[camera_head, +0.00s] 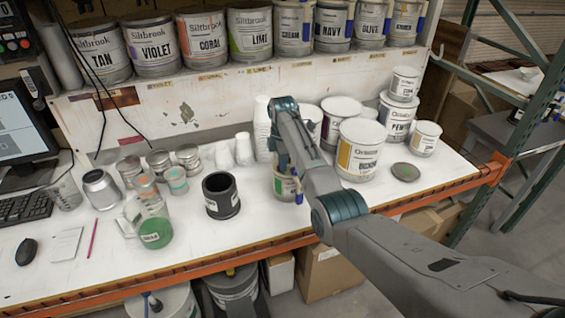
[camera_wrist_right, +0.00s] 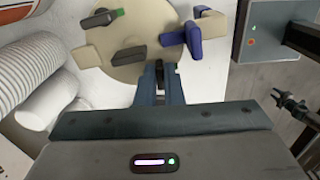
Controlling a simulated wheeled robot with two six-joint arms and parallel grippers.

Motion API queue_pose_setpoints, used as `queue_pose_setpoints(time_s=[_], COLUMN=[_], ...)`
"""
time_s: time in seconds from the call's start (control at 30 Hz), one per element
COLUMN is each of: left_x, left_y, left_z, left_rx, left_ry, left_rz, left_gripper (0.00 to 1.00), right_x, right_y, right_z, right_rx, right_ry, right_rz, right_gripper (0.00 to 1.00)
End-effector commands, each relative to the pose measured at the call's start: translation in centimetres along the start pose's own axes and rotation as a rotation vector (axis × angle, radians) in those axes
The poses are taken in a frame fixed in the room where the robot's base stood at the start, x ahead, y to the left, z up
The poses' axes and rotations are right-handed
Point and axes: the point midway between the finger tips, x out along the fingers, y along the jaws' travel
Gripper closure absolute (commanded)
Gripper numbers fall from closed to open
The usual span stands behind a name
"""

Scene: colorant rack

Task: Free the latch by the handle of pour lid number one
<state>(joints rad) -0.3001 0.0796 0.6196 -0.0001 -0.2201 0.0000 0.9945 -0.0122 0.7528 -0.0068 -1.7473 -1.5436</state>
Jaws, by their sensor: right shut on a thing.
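In the right wrist view a round beige pour lid (camera_wrist_right: 130,72) lies below my right gripper (camera_wrist_right: 160,72). It carries a dark grey bar (camera_wrist_right: 128,57), a dark lever with a green tip (camera_wrist_right: 103,17), a blue lever (camera_wrist_right: 186,38) and a beige spout (camera_wrist_right: 211,24). My right gripper's fingers are close together at the lid's near part, shut on a small dark part whose shape is mostly hidden. In the head view my arm hides the lid and fingertips; a can (camera_head: 287,188) shows partly under it. A lid number is not readable. My left gripper is not seen.
A black can (camera_head: 221,196) and a green-filled pitcher (camera_head: 152,228) stand left of my arm. Several paint cans, one of them a large yellow-labelled can (camera_head: 361,150), stand to its right, near a loose grey lid (camera_head: 405,172). White cups are behind. The front bench strip is clear.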

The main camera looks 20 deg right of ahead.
Motion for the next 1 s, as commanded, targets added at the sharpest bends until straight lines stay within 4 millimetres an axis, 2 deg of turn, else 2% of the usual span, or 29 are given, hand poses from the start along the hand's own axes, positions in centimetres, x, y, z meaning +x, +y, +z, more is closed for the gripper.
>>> queue_pose_setpoints(time_s=[0.17,0.23,0.27,0.63,0.77,1.0], left_x=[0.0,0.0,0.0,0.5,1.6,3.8], left_y=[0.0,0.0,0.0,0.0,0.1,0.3], left_z=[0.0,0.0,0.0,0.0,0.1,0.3], left_rx=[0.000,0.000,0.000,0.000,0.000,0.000], left_ry=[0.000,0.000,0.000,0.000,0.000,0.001], left_rz=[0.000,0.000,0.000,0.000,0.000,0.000], left_gripper=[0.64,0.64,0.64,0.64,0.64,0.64], right_x=[-0.1,-0.1,-0.1,-0.6,-2.5,-7.3], right_y=[0.0,0.0,0.0,0.1,0.1,0.1], right_z=[0.0,0.0,0.0,0.0,0.0,0.0], right_rx=[0.001,0.001,0.001,0.002,0.002,0.001], right_ry=[0.000,0.000,0.000,0.000,0.000,0.000], right_rz=[0.001,0.001,0.001,0.002,0.006,0.005], right_gripper=[1.00,0.85,0.83,0.83,0.83,0.83])
